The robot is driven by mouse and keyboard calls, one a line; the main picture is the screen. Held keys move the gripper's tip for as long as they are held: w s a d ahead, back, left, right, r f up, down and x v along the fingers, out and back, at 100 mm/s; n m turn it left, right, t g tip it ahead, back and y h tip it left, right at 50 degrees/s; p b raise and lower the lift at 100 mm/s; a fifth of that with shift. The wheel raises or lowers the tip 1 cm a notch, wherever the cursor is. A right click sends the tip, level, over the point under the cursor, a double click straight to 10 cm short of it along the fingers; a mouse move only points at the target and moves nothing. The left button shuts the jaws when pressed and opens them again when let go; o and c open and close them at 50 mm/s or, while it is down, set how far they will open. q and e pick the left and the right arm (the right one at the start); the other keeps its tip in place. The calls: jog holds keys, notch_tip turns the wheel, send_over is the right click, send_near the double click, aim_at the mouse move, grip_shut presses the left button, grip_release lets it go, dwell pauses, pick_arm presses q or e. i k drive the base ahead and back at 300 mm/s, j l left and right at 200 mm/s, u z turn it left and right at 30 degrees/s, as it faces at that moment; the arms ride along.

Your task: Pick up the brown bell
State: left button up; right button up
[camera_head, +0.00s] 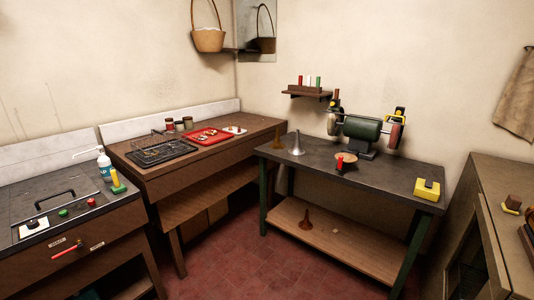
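A reddish-brown bell (306,220) stands wide end down on the lower wooden shelf (345,244) of the dark-topped bench. A yellowish-brown bell (279,139) stands on the back left of that bench's top (322,162). A grey bell (298,146) stands just right of it. All three are flared cones with the narrow end up. Neither of my grippers shows in the head view.
A green bench grinder (362,130) stands at the bench's back, with a yellow block (427,189) at its right end. A wooden table (187,158) holds a wire rack and a red tray (204,136). The red tiled floor (236,262) ahead is clear.

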aim_at(305, 225)
jog(key=i+j+z, duration=0.1)
jog(key=i+z, duration=0.25)
jog(key=i, duration=0.65)
jog(key=i+z, duration=0.4)
jog(key=i, duration=0.45)
jog(key=i+l+z, duration=0.35)
jog(key=i, duration=0.3)
